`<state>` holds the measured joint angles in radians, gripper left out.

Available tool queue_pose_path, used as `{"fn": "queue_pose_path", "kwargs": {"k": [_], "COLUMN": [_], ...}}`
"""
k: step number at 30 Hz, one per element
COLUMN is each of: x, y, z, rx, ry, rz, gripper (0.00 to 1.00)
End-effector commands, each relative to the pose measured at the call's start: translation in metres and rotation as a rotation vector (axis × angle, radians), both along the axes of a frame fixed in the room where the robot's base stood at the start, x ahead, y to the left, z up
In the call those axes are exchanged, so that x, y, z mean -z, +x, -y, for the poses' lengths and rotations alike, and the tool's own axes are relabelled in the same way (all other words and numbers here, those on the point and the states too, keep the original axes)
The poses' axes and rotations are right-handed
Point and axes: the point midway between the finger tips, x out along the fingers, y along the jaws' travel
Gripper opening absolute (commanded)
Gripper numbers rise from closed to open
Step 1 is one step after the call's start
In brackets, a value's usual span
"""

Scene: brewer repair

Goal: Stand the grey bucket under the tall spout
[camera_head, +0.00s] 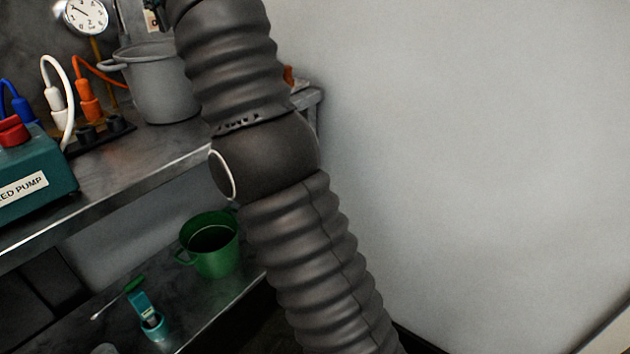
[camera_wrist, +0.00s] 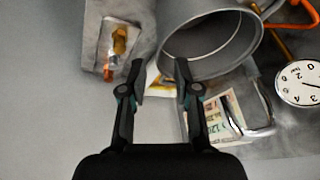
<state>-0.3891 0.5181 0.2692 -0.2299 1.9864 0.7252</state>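The grey bucket (camera_head: 165,88) stands upright on the metal bench at the upper left, partly behind my arm. The wrist view shows the bucket (camera_wrist: 190,15) with its round open mouth and rim. My gripper (camera_wrist: 160,68) is open, with a clear gap between its fingers. Its fingertips are by the bucket's rim, the right one overlapping the rim in the picture. I cannot tell whether they touch it. A bent metal tube (camera_wrist: 263,105) lies right of the fingers; I cannot tell whether it is the tall spout. My arm hides the gripper in the head view.
A round dial (camera_head: 86,17) is on the wall left of the bucket. Coloured plugs and cables (camera_head: 88,100) and a teal pump box (camera_head: 30,175) crowd the bench's left. A green bucket (camera_head: 222,262) stands on the lower shelf (camera_head: 200,312). The pale wall at right is bare.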

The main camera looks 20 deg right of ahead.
Motion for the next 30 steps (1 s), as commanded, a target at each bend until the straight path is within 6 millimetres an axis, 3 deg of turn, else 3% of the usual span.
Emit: {"fn": "queue_pose_path", "kwargs": {"k": [8, 16, 23, 30], "x": [-0.005, 0.017, 0.06, 0.128], "y": [-0.014, -0.051, -0.098, -0.159], "z": [0.031, 0.075, 0.108, 0.136], "rx": [-0.069, -0.175, -0.256, -0.329], "ry": [-0.028, -0.063, -0.085, -0.103], "rz": [0.004, 0.015, 0.022, 0.035], "gripper": [0.31, 0.31, 0.31, 0.31]}}
